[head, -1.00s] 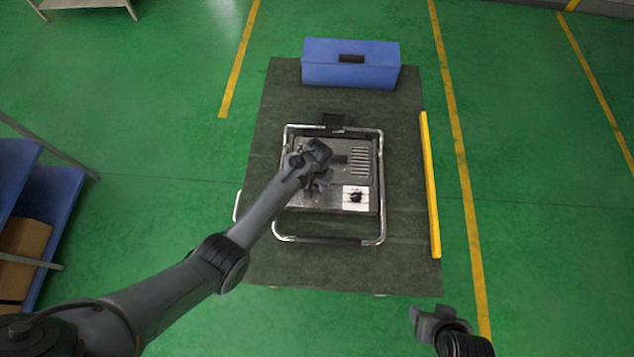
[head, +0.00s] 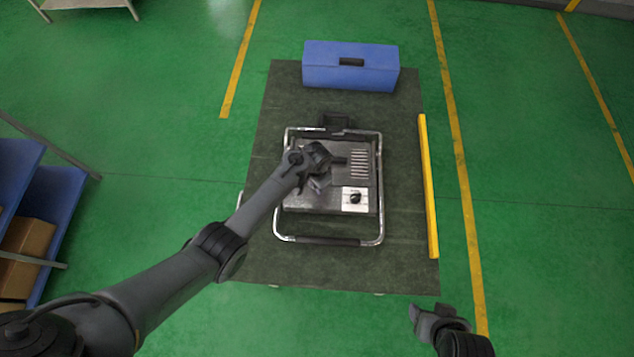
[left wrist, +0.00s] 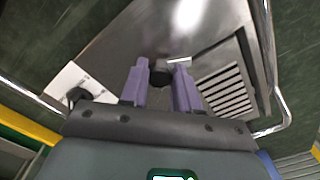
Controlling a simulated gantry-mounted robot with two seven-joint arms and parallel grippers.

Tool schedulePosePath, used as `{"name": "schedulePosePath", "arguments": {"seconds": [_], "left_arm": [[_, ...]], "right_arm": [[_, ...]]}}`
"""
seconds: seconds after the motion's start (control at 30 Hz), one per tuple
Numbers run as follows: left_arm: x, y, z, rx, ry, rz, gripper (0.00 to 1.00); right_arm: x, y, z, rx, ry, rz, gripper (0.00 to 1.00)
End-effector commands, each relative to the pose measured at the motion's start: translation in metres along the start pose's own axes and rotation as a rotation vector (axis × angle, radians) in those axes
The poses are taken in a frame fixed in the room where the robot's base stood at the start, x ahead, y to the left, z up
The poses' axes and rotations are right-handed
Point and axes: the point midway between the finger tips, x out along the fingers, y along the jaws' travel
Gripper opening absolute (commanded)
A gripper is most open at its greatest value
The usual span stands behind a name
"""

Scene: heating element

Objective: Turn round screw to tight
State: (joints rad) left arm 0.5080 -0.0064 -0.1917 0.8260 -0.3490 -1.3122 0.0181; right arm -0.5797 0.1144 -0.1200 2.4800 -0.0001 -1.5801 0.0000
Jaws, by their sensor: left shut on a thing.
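The heating element (head: 330,201) is a grey metal box in a chrome tube frame on a dark table. My left gripper (head: 318,184) is over its upper face. In the left wrist view, the left gripper (left wrist: 161,80) has its two purple fingers on either side of a small dark round screw (left wrist: 160,72), shut on it. The screw is hidden under the gripper in the head view. A black knob (head: 355,198) on a white plate is at the element's lower right; the knob also shows in the left wrist view (left wrist: 79,96). My right gripper (head: 426,315) is off the table's lower right corner, its fingers unclear.
A blue toolbox (head: 350,66) stands at the table's far end. A yellow bar (head: 428,185) runs along the right edge. The chrome frame (head: 379,222) surrounds the element. Dark tabletop (head: 405,265) is clear at the lower right.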

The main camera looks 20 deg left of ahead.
Motion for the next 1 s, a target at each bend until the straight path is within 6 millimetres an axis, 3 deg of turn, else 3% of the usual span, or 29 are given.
{"name": "schedulePosePath", "arguments": {"seconds": [0.4,1.0], "left_arm": [[-0.0006,-0.003,-0.0002,0.396,-0.001,-0.001,0.0],[0.001,-0.0046,-0.002,0.939,-0.001,-0.001,0.0]], "right_arm": [[-0.009,0.0014,-0.0026,-0.005,-0.001,0.004,0.62],[-0.0023,0.0018,-0.0003,-0.007,-0.001,0.006,0.62]]}}
